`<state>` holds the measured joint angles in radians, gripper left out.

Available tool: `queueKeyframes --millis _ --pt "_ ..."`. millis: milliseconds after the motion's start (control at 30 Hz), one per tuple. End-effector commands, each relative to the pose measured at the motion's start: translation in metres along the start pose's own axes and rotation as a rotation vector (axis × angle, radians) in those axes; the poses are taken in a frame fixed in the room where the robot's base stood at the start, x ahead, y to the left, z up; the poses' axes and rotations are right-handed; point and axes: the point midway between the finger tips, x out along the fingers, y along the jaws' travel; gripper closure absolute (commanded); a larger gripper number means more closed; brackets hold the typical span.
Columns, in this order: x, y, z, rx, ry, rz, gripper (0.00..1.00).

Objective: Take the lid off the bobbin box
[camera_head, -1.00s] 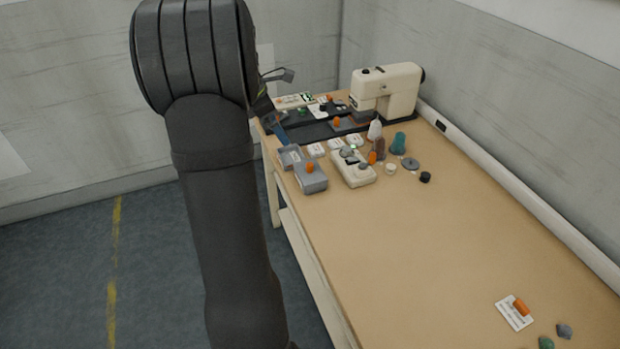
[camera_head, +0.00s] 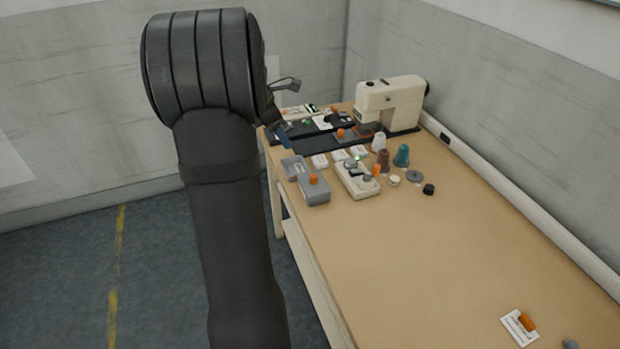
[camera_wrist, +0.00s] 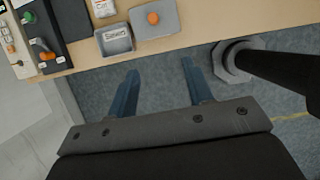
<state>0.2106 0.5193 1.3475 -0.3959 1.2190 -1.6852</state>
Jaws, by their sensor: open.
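The bobbin box (camera_head: 314,194) is a grey box near the left edge of the table. Its flat grey lid (camera_wrist: 168,20) is on it, with an orange knob (camera_wrist: 153,18) on top. My gripper (camera_wrist: 160,69) is open and empty. In the wrist view its two blue fingers show against the floor, short of the table edge, with the lid beyond them. In the head view my gripper (camera_head: 284,141) is beyond the box, near the table's left edge, partly hidden by my arm. It is apart from the lid.
A small open grey tray (camera_wrist: 116,41) with a white label sits beside the box. A cream device (camera_head: 357,181), white cards, thread cones (camera_head: 401,155) and a sewing machine (camera_head: 392,100) crowd the far end. The table's near part (camera_head: 430,265) is mostly clear.

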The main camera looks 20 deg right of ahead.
Motion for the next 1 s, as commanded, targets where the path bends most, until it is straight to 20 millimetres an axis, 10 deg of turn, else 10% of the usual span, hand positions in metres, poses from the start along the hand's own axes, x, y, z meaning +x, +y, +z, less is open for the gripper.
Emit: queueKeyframes --millis 467,1000 --pt "0.027 -0.002 0.062 -0.328 0.216 0.096 0.53" --pt "0.118 0.003 0.042 -0.350 0.227 0.104 0.53"
